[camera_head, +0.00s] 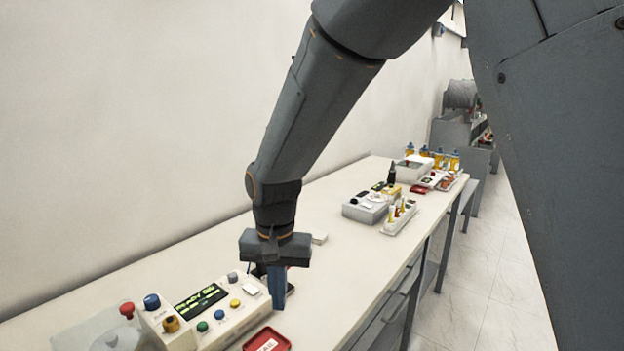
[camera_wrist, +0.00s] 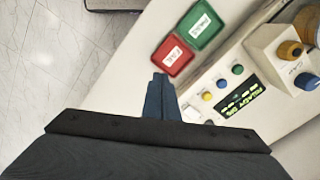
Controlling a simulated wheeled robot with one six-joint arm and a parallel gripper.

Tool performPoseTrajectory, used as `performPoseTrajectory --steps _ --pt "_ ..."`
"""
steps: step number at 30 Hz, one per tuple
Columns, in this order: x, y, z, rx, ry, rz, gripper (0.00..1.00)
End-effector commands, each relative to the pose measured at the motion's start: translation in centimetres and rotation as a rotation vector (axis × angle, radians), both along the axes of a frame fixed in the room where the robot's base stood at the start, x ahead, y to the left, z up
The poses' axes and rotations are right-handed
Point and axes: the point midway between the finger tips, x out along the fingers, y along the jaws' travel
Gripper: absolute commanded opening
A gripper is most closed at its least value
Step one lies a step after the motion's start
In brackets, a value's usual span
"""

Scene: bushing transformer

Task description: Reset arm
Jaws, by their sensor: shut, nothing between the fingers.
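My arm reaches down over the long bench in the head view. My gripper (camera_head: 278,300) points down beside a control box (camera_head: 215,318) with a lit green display and coloured buttons. The gripper is shut and holds nothing. In the wrist view its blue-grey fingers (camera_wrist: 160,88) are together above the bench top. The control box (camera_wrist: 238,88) lies to their right there. A red tray (camera_wrist: 173,57) and a green tray (camera_wrist: 201,25), each with a white label, lie just beyond the fingertips. Part of the bench is hidden behind my gripper and arm.
The bench top (camera_head: 340,262) is mostly clear right of my gripper. Farther along stand a grey instrument (camera_head: 366,208), a white rack (camera_head: 400,217) and several blue-capped bottles (camera_head: 438,157). A plain wall (camera_head: 120,120) runs behind the bench. Open floor (camera_head: 490,270) lies to the right.

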Motion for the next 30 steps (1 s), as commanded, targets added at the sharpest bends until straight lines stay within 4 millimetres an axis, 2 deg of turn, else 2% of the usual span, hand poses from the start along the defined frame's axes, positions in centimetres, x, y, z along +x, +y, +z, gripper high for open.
performPoseTrajectory --steps 1,5,8,12,15,18,21,30 --pt "0.1 -1.7 -0.3 0.002 -0.004 -0.002 0.00" --pt "0.1 -6.5 -1.1 0.005 -0.019 0.013 0.00" --pt "-0.6 -11.4 -2.0 0.005 -0.035 0.028 0.00" --pt "-2.9 -18.6 -3.6 -0.001 -0.063 0.057 0.00" --pt "-4.9 -22.3 -4.5 -0.008 -0.081 0.078 0.00" --pt "-6.5 -24.6 -5.2 -0.016 -0.093 0.094 0.00" --pt "-7.5 -25.8 -5.6 -0.021 -0.099 0.107 0.00" --pt "-7.9 -26.2 -5.7 -0.023 -0.101 0.114 0.00"
